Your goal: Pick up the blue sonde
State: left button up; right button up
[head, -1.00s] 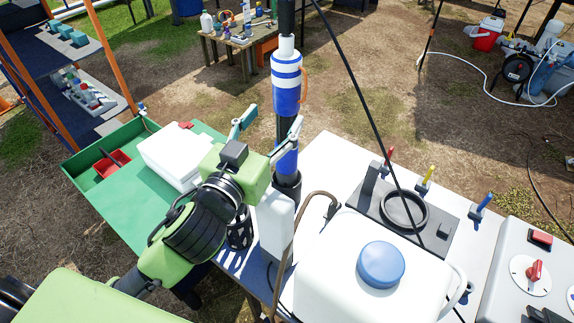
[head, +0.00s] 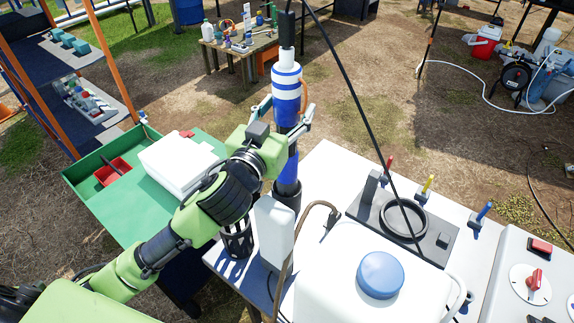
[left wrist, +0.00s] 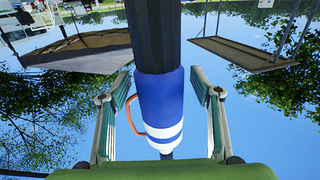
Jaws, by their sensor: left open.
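The blue sonde (head: 287,88) stands upright, with white bands, an orange side handle, black sections and a cable at its top. Its lower end sits in a dark cup-like holder (head: 287,194) at the table's edge. My left gripper (head: 284,111) is open, with one finger on each side of the sonde just below the white bands. In the left wrist view the sonde (left wrist: 160,100) runs between the open fingers of the gripper (left wrist: 161,86), with sky visible on both sides. My right gripper is not in view.
A white jug with a blue cap (head: 381,275) and a grey ring fixture (head: 403,217) stand on the white table (head: 330,165). A slim white bottle (head: 274,230) is close to the holder. A white case (head: 180,163) lies on the green tray (head: 120,205). A black cable crosses the view.

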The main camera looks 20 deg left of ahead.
pick_arm(q)
jog(key=shift+s, duration=0.1)
grip_shut()
jog(key=shift+r, duration=0.25)
jog(key=shift+r, duration=0.1)
